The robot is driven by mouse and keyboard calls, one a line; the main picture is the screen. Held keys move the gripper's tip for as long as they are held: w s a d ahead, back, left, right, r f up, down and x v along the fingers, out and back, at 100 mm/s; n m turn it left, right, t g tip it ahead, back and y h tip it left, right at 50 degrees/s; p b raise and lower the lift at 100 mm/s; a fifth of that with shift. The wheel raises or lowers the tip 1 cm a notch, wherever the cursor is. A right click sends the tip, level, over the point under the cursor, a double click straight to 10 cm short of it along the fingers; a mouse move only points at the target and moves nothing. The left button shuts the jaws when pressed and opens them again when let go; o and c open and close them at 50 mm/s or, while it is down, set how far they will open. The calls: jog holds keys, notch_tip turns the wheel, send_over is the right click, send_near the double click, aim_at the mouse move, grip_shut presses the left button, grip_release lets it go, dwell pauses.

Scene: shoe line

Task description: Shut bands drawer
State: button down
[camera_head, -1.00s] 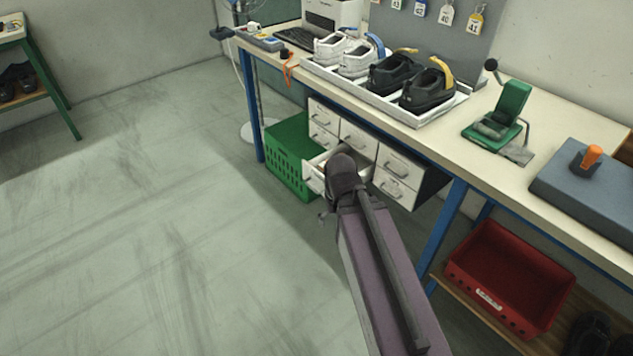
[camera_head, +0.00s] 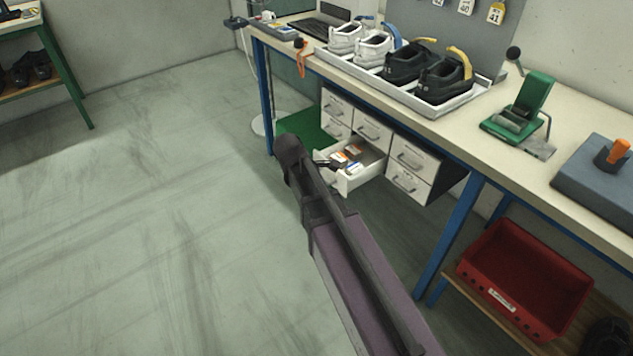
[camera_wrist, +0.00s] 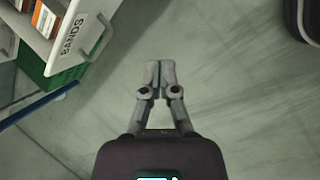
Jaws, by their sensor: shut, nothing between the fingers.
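The bands drawer (camera_head: 357,182) is pulled out of the white drawer unit under the bench, in its lower middle place. Small boxes (camera_head: 347,157) lie in it. In the wrist view the drawer front (camera_wrist: 72,32) with its "BANDS" label and handle stands at the upper left. My gripper (camera_wrist: 161,64) is shut and empty, over bare floor, to the right of the drawer front and apart from it. In the head view my arm hides the gripper's fingers for the most part and covers a little of the drawer's left side.
The drawer unit's other drawers (camera_head: 409,155) look shut. A green crate (camera_head: 300,128) stands on the floor behind my arm. A blue bench leg (camera_head: 447,240) and a red bin (camera_head: 525,275) are to the right. The floor at left is clear.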

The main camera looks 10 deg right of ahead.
jog(key=w+a+n+t+h+b, duration=0.1)
jog(key=w+a+n+h, duration=0.1)
jog(key=w+a+n, duration=0.4)
jog(key=a+n, duration=0.1)
jog(key=n, duration=0.1)
jog(key=shift+w+n+t+b, duration=0.4)
jog(key=w+d+r+b+x, duration=0.1)
jog(key=d+b+x, duration=0.1)
jog(key=b+x, duration=0.6)
jog(key=x, duration=0.4)
jog(key=shift+d+b, duration=0.25)
jog(key=shift+b, duration=0.1)
jog(key=shift+w, duration=0.2)
